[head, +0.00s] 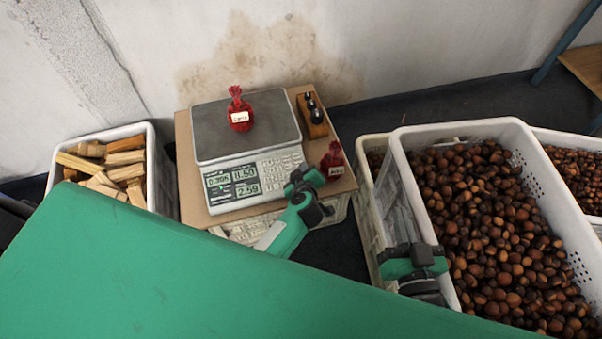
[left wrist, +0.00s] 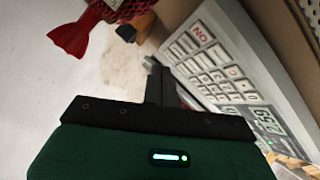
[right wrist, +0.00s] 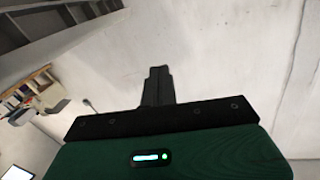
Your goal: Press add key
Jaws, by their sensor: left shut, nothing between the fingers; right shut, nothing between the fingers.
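The scale (head: 246,165) stands on a brown board, its lit display (head: 231,183) at the lower left and its key panel (head: 281,164) at the right; the keys also show in the left wrist view (left wrist: 207,62). A red net bag (head: 240,112) with a white label sits on the scale's grey pan. My left gripper (head: 297,178) is shut and empty at the lower right of the key panel. I cannot tell whether its tip touches a key; the add key's label is unreadable. My right gripper (head: 414,254) is shut and empty beside the chestnut crate.
A second red bag (head: 333,161) lies right of the scale, near a wooden block with a dark tool (head: 312,112). A white crate (head: 505,130) of chestnuts stands at the right, a crate (head: 153,174) of wood pieces at the left. My green body covers the lower left.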

